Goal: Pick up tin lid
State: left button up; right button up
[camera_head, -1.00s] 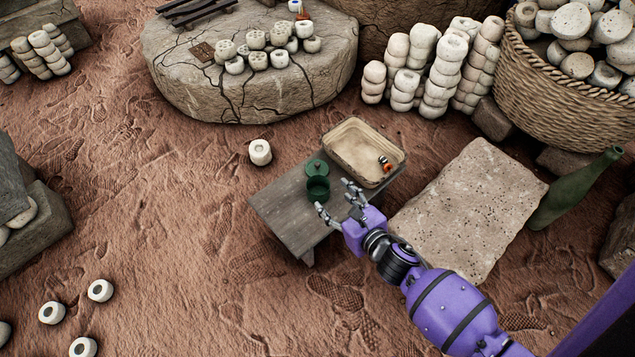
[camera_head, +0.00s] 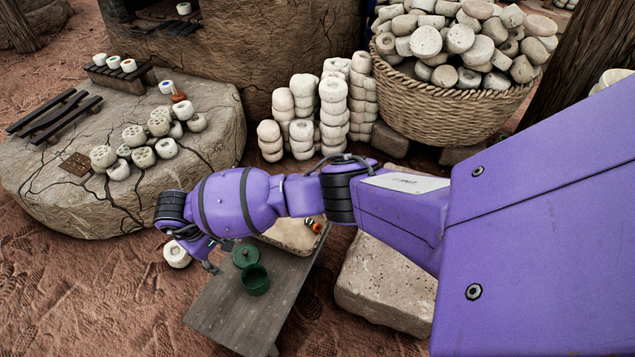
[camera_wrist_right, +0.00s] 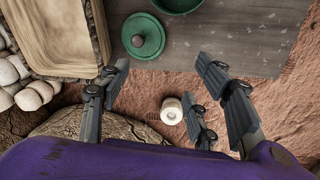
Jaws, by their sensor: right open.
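The green tin lid (camera_head: 245,253), a round disc with a small knob, lies on the low grey wooden table (camera_head: 215,312) beside the open green tin (camera_head: 256,282). In the right wrist view the lid (camera_wrist_right: 152,45) is near the table edge, with part of the tin (camera_wrist_right: 178,4) at the top. My right gripper (camera_head: 220,256) is just left of the lid in the head view, partly hidden by its own wrist. In the wrist view its fingers (camera_wrist_right: 163,66) are spread, empty, with the lid beyond the tips. My left gripper is not in view.
A shallow tray (camera_head: 292,238) sits on the table behind the lid, partly covered by my arm. A pale stone slab (camera_head: 385,290) is right of the table. A white clay piece (camera_head: 177,255) lies on the ground left of the table.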

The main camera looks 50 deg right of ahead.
aim_at(245, 257)
jog(key=shift+s+d+r+h, duration=0.1)
jog(key=shift+s+d+h, duration=0.15)
jog(key=shift+d, duration=0.3)
jog(key=shift+s+d+r+h, duration=0.1)
jog(key=shift+d+h, duration=0.25)
jog(key=shift+d, duration=0.2)
jog(key=b+x, duration=0.1)
jog(key=x, duration=0.1)
jog(key=b+x, duration=0.1)
jog(key=x, duration=0.1)
jog(key=s+b+x, duration=0.1)
jog(key=x, duration=0.1)
jog(key=shift+a+f, duration=0.2)
jog(key=shift+f, duration=0.3)
jog(key=shift+w+d+f, duration=0.1)
jog(key=shift+d+f, duration=0.05)
jog(key=shift+f, duration=0.15)
jog(key=shift+d, duration=0.2)
jog(key=c, duration=0.7)
